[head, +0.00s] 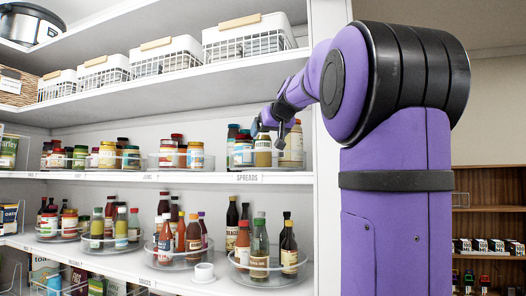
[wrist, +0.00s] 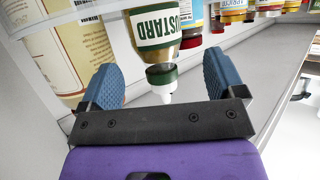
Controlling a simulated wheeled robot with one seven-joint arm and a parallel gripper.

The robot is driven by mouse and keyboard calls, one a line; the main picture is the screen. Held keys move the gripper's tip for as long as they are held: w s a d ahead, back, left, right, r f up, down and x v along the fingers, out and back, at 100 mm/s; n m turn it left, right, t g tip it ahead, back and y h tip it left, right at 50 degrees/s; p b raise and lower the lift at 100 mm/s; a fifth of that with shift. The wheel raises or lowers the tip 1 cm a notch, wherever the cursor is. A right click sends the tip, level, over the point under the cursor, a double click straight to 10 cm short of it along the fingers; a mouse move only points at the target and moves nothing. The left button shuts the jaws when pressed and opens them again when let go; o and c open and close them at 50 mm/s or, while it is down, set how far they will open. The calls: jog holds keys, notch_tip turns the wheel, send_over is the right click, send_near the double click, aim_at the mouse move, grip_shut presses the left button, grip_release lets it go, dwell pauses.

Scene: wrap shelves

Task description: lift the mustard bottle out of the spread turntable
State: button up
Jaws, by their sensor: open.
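The mustard bottle (wrist: 160,30) hangs upside down in the wrist view, with a white and green label and a green-and-white cap. Its cap end lies between the two blue fingers of my gripper (wrist: 160,75), with clear gaps on both sides. In the head view my gripper (head: 268,128) is at the top of a yellow-brown bottle, which looks like the mustard bottle (head: 263,154), on the clear spread turntable (head: 236,167) above the "SPREADS" label. My gripper is open and holds nothing. The bottle's base is out of the wrist view.
A tall cream-labelled bottle (wrist: 58,45) stands close to the left finger in the wrist view. More jars (wrist: 232,12) line the shelf (wrist: 265,50) to the right. Sauce bottles (head: 259,247) stand on the shelf below, wire baskets (head: 243,40) above. The shelf front strip is clear.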

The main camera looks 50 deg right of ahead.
jog(key=shift+x, duration=2.65)
jog(key=shift+s+d, duration=0.1)
jog(key=shift+s, duration=0.05)
jog(key=c, duration=1.2)
